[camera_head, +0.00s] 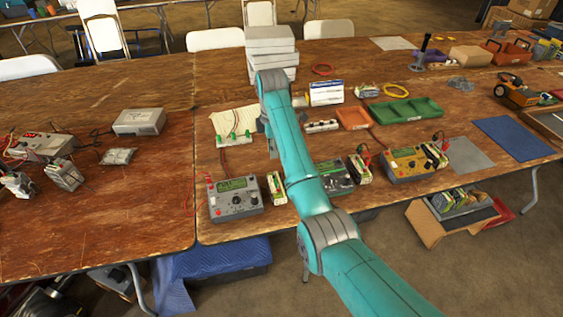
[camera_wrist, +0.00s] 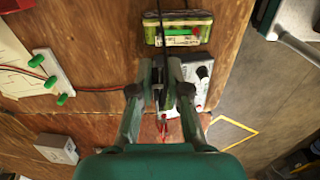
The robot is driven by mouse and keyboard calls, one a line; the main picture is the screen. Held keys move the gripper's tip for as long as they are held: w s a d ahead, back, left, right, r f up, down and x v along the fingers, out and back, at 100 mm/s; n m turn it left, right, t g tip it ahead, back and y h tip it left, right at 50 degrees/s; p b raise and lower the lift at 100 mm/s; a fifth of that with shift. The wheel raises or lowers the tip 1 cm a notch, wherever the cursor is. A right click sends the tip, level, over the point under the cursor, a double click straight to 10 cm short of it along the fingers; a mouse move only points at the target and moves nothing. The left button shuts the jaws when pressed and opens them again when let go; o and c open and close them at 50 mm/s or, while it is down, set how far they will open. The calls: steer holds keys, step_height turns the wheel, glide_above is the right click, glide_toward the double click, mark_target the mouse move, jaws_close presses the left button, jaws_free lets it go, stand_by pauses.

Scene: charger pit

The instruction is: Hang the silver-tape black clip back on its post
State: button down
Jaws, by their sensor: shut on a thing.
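My gripper (camera_wrist: 160,80) is in the middle of the wrist view, its two fingers closed on a small dark piece that looks like the black clip (camera_wrist: 159,92). Its silver tape cannot be made out clearly. Below the gripper are a grey charger (camera_wrist: 200,72) and a battery pack (camera_wrist: 180,36) with a green and yellow label. A white strip with green posts (camera_wrist: 54,72) lies to the left, apart from the gripper. In the head view the post strip (camera_head: 235,138) is left of my arm, which hides the gripper and clip.
Chargers stand along the front edge, one at left (camera_head: 234,198) and one yellowish (camera_head: 406,164) at right. A green tray (camera_head: 405,111) and an orange tray (camera_head: 353,118) lie behind. Stacked grey boxes (camera_head: 271,48) stand at the back. A dark lead crosses the battery pack.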

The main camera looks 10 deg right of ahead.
steer(key=shift+r, duration=0.75)
steer(key=a, duration=0.5)
steer(key=a+f, duration=0.1)
steer(key=a, duration=0.1)
steer(key=shift+a, duration=0.35)
steer(key=shift+f, duration=0.25)
steer(key=shift+f, duration=0.15)
steer(key=shift+f, duration=3.4)
steer(key=shift+f, duration=0.2)
